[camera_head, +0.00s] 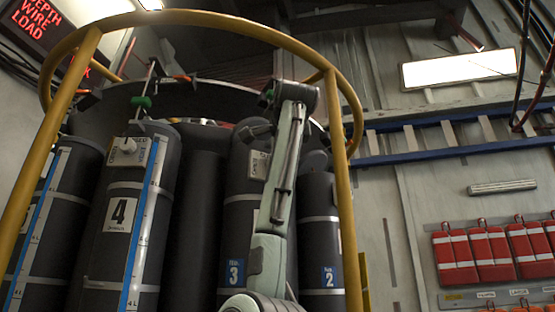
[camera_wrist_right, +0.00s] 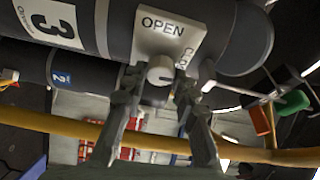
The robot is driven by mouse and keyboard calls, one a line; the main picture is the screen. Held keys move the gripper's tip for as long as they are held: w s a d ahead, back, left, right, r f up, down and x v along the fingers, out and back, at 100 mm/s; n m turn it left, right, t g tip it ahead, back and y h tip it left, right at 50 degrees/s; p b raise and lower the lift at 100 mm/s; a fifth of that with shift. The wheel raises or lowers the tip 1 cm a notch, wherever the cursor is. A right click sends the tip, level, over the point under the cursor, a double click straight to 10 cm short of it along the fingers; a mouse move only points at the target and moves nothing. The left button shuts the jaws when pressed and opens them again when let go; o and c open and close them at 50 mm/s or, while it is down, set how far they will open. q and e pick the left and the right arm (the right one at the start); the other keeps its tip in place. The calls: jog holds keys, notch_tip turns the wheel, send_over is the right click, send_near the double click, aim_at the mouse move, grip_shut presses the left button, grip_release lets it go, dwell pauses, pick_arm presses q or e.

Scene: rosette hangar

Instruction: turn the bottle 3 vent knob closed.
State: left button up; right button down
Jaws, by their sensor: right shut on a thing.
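Bottle 3 is a dark grey cylinder with a blue "3" label (camera_head: 235,272), standing mid-picture in the head view behind my raised right arm. In the right wrist view its white plate (camera_wrist_right: 165,35) reads OPEN, with a second word partly hidden by my finger. The round pale vent knob (camera_wrist_right: 160,71) sits on this plate. My right gripper (camera_wrist_right: 158,82) has its fingers on either side of the knob and is shut on it. My left gripper is out of view.
A yellow rail (camera_head: 210,22) loops around the bottles, with posts at left and right. Bottle 4 (camera_head: 119,214) with its own white knob stands left, and bottle 2 (camera_head: 318,235) right. Red packs (camera_head: 490,250) hang on the right wall. A green handle (camera_wrist_right: 292,102) shows in the wrist view.

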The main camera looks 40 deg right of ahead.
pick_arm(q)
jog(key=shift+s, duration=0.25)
pick_arm(e)
jog(key=shift+r+m, duration=0.1)
jog(key=shift+m, duration=0.3)
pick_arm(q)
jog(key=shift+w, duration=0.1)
pick_arm(e)
jog(key=c, duration=1.5)
grip_release()
jog(key=shift+c, duration=0.2)
jog(key=o, duration=0.4)
jog(key=shift+c, duration=0.2)
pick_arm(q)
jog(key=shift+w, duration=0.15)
pick_arm(e)
jog(key=v, duration=1.2)
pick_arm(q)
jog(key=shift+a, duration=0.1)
